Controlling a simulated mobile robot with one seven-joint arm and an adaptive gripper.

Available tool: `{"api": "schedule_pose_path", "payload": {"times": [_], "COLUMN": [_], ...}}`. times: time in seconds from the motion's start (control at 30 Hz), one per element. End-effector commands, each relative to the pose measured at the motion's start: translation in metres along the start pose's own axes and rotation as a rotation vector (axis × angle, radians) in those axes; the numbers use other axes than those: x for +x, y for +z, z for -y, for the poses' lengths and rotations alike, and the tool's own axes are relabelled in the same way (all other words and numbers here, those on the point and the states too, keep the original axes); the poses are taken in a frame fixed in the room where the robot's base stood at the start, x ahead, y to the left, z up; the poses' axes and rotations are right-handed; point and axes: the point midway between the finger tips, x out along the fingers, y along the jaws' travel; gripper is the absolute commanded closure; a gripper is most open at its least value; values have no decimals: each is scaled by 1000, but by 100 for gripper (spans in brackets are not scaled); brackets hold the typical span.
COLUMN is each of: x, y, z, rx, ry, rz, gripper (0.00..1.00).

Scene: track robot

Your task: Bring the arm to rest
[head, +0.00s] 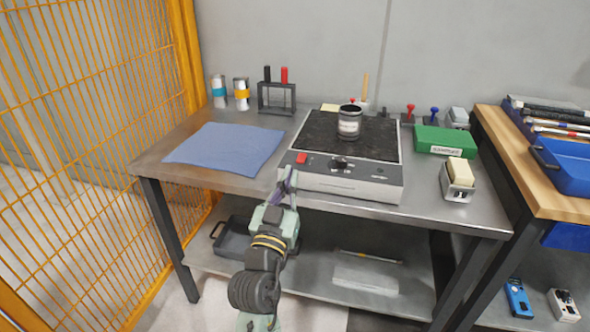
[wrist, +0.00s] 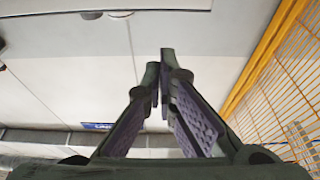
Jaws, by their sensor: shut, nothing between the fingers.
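My gripper (head: 289,178) is in front of the table's front edge, at the left front corner of the hot-plate unit in the head view. Its fingers point up and are shut with nothing between them. In the wrist view the two fingers (wrist: 158,75) come close together at their tips, against a pale wall. I cannot tell from the head view whether the fingers touch the unit.
The metal table (head: 205,180) bears a blue cloth (head: 226,148), a hot-plate unit (head: 345,183) with a dark jar (head: 349,122) on it, and a green box (head: 445,141). A yellow mesh fence (head: 90,120) stands at left. A wooden bench (head: 555,203) stands at right.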

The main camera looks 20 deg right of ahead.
Motion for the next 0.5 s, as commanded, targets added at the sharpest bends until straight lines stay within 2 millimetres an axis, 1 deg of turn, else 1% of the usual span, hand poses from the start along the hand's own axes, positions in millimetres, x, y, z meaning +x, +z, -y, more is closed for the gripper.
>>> {"api": "schedule_pose_path", "payload": {"times": [0.03,0.13,0.5], "x": [-6,-11,-12], "y": [3,2,1], "z": [0,0,0], "rx": [0,-1,-1], "ry": [-1,0,0], "rz": [0,0,-1], "gripper": [100,100,100]}}
